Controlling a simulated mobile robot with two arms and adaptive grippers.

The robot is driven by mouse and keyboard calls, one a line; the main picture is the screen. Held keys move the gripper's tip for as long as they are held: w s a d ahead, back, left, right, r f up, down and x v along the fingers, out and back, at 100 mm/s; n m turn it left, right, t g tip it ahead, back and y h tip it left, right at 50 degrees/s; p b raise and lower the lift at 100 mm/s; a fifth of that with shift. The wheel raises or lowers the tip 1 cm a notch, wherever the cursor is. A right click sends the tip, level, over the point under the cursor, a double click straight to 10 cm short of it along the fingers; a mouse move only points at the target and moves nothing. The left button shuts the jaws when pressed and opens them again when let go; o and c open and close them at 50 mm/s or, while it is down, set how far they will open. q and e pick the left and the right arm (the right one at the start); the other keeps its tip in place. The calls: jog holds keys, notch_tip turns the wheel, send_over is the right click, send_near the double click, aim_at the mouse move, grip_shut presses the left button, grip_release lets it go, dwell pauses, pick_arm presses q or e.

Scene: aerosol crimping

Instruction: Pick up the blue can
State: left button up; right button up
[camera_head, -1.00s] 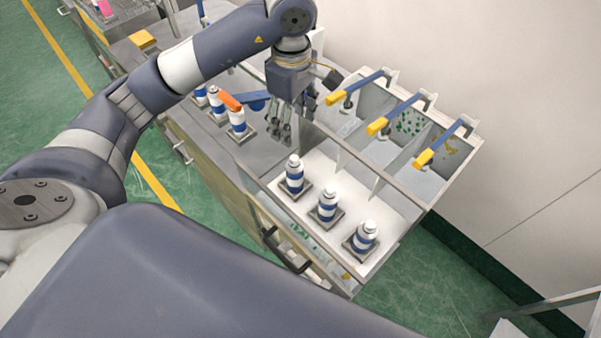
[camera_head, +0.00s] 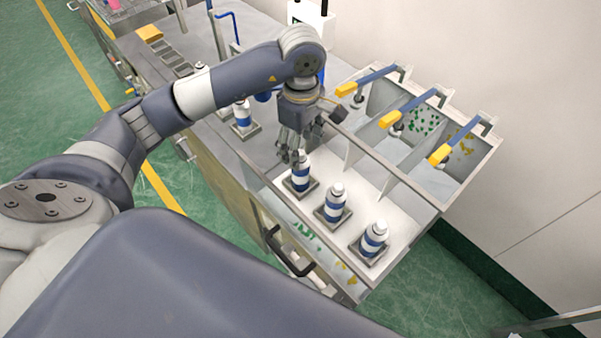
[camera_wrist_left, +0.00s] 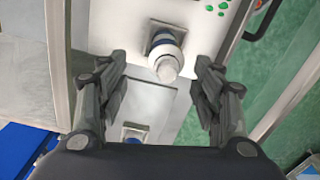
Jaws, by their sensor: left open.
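Three white cans with blue bands stand upright on square dark bases in a row on a white surface. The left one (camera_head: 301,180) is under my left gripper (camera_head: 293,154); the middle can (camera_head: 333,206) and right can (camera_head: 373,240) stand clear. In the left wrist view, my left gripper (camera_wrist_left: 162,72) is open, with its fingers spread on either side of a blue-banded can (camera_wrist_left: 163,42). I cannot tell whether a finger touches it. My right gripper is not in view.
Another blue-banded can (camera_head: 242,118) stands on the grey bench left of the gripper. A bin unit with yellow-tipped blue levers (camera_head: 402,107) is behind the row. A thin metal rail (camera_head: 380,165) runs between row and bins. Green floor (camera_head: 460,285) lies in front.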

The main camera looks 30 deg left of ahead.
aim_at(301, 170)
pick_arm(q)
jog(key=shift+f, duration=0.55)
jog(key=shift+s+d+f+p, duration=0.1)
jog(key=shift+s+f+p, duration=0.15)
jog(key=shift+f+p, duration=0.4)
jog(key=f+p, duration=0.1)
jog(key=f, duration=0.2)
jog(key=shift+s+p, duration=0.2)
jog(key=shift+p, duration=0.15)
jog(key=shift+f, duration=0.45)
jog(key=shift+w, duration=0.1)
jog(key=c, duration=1.2)
